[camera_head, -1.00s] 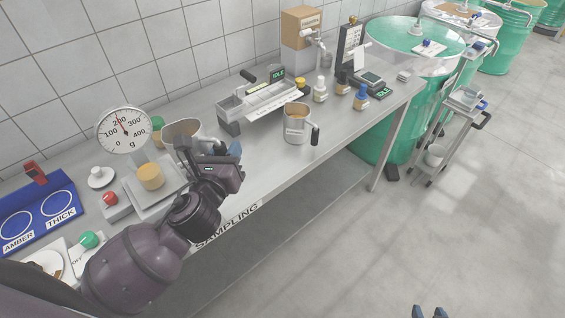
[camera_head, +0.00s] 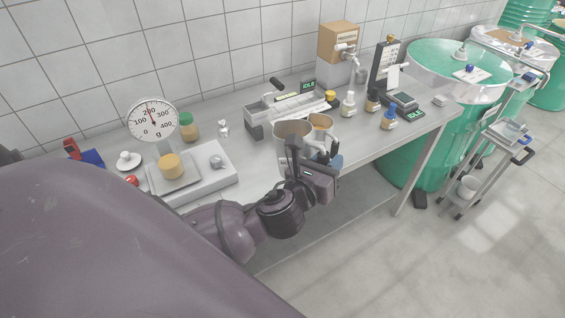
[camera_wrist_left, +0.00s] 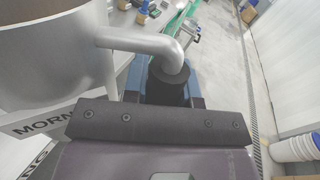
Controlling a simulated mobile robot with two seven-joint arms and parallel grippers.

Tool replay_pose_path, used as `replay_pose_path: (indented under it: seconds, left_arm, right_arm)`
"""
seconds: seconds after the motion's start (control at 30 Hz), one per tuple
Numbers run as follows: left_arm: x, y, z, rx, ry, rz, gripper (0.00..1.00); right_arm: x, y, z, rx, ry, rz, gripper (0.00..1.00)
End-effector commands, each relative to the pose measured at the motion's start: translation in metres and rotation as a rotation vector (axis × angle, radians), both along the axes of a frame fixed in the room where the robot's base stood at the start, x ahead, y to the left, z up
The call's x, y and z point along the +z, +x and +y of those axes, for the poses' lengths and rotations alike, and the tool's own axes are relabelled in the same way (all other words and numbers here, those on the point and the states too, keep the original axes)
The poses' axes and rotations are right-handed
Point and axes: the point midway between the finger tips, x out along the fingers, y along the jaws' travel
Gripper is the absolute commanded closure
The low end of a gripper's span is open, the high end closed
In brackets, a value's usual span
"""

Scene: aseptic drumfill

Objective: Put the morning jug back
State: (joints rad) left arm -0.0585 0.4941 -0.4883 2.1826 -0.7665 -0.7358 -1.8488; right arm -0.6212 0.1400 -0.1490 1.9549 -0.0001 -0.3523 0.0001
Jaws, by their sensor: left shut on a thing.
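My left gripper (camera_head: 318,165) is shut on the handle of a metal jug (camera_head: 290,131), held at the front part of the bench. In the left wrist view, this jug's wall (camera_wrist_left: 45,50) and bent handle (camera_wrist_left: 140,42) show, with the handle's dark grip between the fingers. A white label reading "MORN" (camera_wrist_left: 38,127) lies below the jug, partly hidden. I cannot tell whether the jug touches the bench. A second metal jug (camera_head: 321,122) with tan contents is just behind and right of it, partly hidden. My right gripper is not in view.
The bench (camera_head: 375,150) carries a dial scale (camera_head: 152,120) with a tan jar (camera_head: 170,166), a grey tray device (camera_head: 285,108) and several small bottles near a boxed dispenser (camera_head: 338,42). Green drums (camera_head: 455,62) and a trolley (camera_head: 490,160) stand right. My arm hides the lower left.

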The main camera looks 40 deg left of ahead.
Motion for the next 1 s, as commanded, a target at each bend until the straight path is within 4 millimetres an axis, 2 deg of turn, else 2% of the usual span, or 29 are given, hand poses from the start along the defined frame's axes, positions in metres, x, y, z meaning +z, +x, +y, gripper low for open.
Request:
replay_pose_path:
  seconds: [0.27, 0.43, 0.6, 0.77, 1.0]
  left_arm:
    - [-0.024, 0.000, 0.000, 0.000, 0.001, -0.011, 1.00]
    - [-0.049, 0.001, 0.001, 0.002, 0.003, -0.011, 1.00]
    - [-0.062, 0.014, 0.016, 0.020, 0.033, -0.008, 1.00]
    - [-0.051, 0.041, 0.049, 0.061, 0.087, -0.011, 1.00]
    - [-0.010, 0.084, 0.109, 0.141, 0.164, -0.016, 1.00]
  right_arm:
    - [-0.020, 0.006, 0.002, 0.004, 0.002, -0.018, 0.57]
    - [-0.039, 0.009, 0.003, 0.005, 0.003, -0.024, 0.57]
    - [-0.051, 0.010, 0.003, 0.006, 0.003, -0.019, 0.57]
    - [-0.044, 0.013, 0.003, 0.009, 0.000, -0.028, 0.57]
    - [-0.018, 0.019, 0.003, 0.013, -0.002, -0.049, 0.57]
